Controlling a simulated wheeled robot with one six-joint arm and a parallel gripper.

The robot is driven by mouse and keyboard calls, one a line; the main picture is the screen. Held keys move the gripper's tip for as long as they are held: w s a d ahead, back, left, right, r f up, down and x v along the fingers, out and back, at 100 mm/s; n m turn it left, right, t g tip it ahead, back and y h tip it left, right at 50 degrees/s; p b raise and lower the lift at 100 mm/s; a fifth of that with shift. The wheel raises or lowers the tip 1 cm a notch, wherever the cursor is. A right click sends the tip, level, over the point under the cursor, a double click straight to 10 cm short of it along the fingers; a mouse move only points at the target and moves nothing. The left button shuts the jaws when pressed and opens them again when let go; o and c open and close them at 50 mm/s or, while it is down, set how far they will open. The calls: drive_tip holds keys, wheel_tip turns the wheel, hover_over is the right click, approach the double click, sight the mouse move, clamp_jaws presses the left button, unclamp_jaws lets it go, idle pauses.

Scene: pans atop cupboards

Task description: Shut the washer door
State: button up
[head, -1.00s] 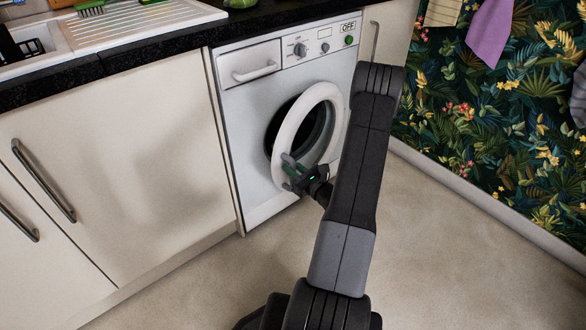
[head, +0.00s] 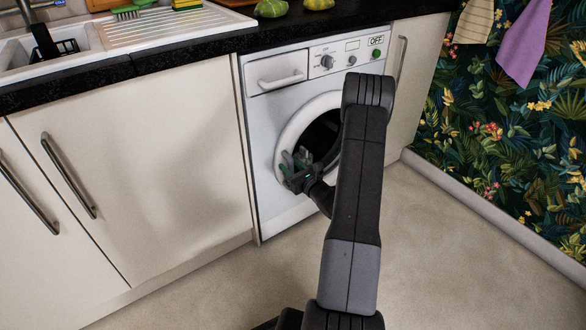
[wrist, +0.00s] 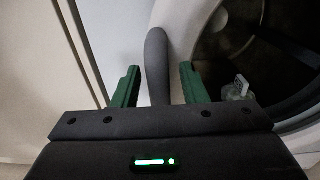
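The washer (head: 262,120) is white and stands under the worktop. Its round door (head: 290,137) has a white ring, and it looks close to the washer's front in the head view; my arm hides its right part. My gripper (head: 299,160) is at the ring's lower left. In the wrist view my gripper (wrist: 160,70) has its green fingers apart, with a grey upright handle (wrist: 157,55) between them. I see no clear grip on the handle. The white ring (wrist: 203,38) and dark round interior show to the right. Whether the door is latched cannot be told.
Cream cupboards (head: 150,175) with bar handles flank the washer on the left, and another cupboard (head: 412,85) is on its right. The dark worktop (head: 210,48) runs above. The floor (head: 440,260) to the right is clear.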

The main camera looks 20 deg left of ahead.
drive_tip(key=p+v, duration=0.2)
drive_tip(key=v, duration=1.1)
drive_tip(key=shift+s+d+p, duration=0.25)
drive_tip(key=shift+d+p, duration=0.05)
drive_tip(key=shift+p, duration=0.05)
drive_tip(key=b+x, duration=0.3)
drive_tip(key=x, duration=1)
drive_tip(key=shift+w+a, duration=0.1)
drive_tip(key=shift+a, duration=0.15)
drive_tip(key=w+d+p+v, duration=0.1)
drive_tip(key=v, duration=0.6)
drive_tip(key=shift+w+p, duration=0.2)
drive_tip(key=shift+p, duration=0.1)
drive_tip(key=shift+a, duration=0.1)
